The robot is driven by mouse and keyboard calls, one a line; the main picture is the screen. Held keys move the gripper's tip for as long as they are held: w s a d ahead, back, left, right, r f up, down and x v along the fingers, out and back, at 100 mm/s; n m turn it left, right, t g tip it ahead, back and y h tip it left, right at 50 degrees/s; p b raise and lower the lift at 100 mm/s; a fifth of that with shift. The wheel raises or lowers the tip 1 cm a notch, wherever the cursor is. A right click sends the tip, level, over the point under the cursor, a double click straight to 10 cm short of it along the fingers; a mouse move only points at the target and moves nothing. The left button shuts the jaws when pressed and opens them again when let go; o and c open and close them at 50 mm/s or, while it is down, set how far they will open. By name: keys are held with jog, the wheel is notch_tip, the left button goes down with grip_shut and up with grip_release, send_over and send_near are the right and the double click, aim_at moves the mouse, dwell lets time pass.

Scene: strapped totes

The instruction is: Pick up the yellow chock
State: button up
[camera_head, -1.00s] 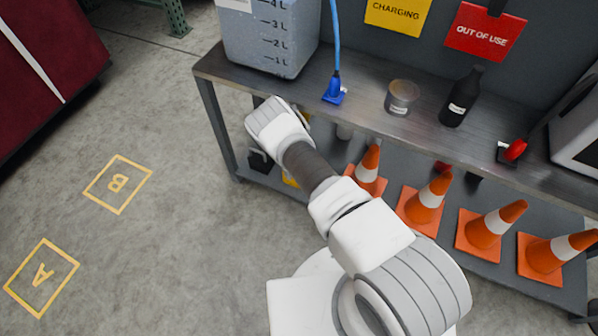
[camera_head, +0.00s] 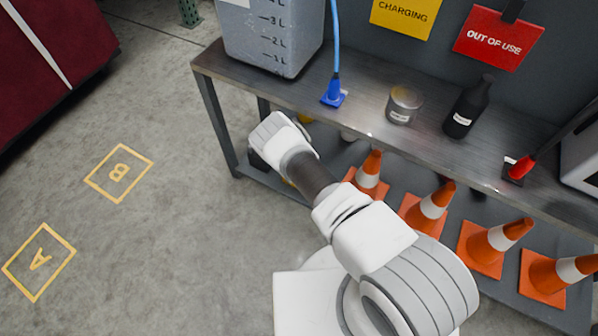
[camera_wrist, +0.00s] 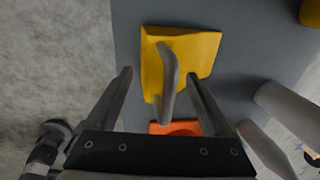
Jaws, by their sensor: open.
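The yellow chock (camera_wrist: 203,52) lies on the grey lower shelf in the wrist view, a wedge-like block with a grey bar-shaped handle (camera_wrist: 168,75) standing up from it. My gripper (camera_wrist: 160,76) is open, with one finger on each side of the handle in the picture. The fingers look apart from the handle; how deep they reach is hard to tell. In the head view my arm's end hangs at the shelf unit's front left, and its fingers are hidden. Only a sliver of yellow shows there behind my arm.
Orange cones (camera_head: 369,172) stand on the lower shelf to the right. The upper shelf (camera_head: 300,100) overhangs it and carries a tub (camera_head: 270,40), a tin (camera_head: 404,104) and a black bottle (camera_head: 467,108). Another yellow thing (camera_wrist: 311,12) is at the wrist view's corner.

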jog(key=shift+c, duration=0.3)
grip_shut()
jog(key=shift+r, duration=0.1)
jog(key=shift+r, duration=0.25)
dwell(0.4)
